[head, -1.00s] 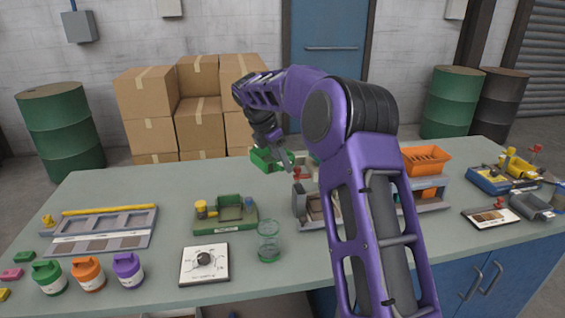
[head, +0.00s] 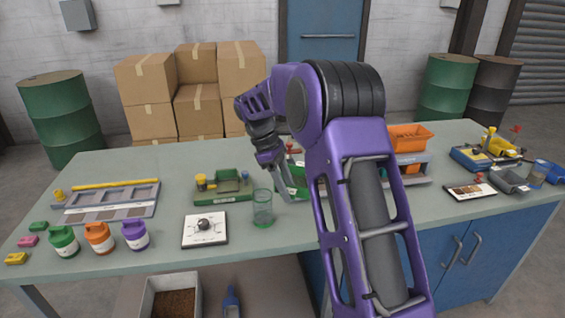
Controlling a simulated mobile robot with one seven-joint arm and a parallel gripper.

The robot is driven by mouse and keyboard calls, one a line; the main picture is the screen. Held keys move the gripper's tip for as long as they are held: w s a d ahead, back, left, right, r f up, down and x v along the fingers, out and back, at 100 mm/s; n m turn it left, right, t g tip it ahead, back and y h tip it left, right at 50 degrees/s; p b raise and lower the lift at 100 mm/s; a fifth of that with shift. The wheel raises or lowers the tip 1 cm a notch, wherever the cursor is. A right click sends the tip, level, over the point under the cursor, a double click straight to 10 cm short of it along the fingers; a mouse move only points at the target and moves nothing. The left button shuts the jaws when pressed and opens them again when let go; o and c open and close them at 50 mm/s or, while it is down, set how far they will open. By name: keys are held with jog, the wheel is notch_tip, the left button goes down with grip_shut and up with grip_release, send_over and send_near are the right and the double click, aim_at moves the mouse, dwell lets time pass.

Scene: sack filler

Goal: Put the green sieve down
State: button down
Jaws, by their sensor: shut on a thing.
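The green sieve (head: 297,187) shows only in part, just right of my gripper's fingers and left of my forearm, over the middle of the table (head: 125,170). My gripper (head: 285,193) points down and is shut on the sieve. My arm hides much of the sieve, and I cannot tell whether it touches the table top.
An orange sieve (head: 408,138) sits on a grey stand at the right. The table's back left is clear.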

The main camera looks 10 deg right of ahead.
jog(key=s+f+m+g+y, duration=0.1)
jog(key=s+f+m+y, duration=0.1)
jog(key=s+m, duration=0.3)
jog(key=s+f+m+g+y, duration=0.1)
jog(key=s+f+m+y, duration=0.1)
jog(key=s+f+m, duration=0.2)
jog(key=s+m, duration=0.2)
jog(key=m, duration=0.1)
jog(key=shift+f, duration=0.25)
jog(key=shift+d, duration=0.2)
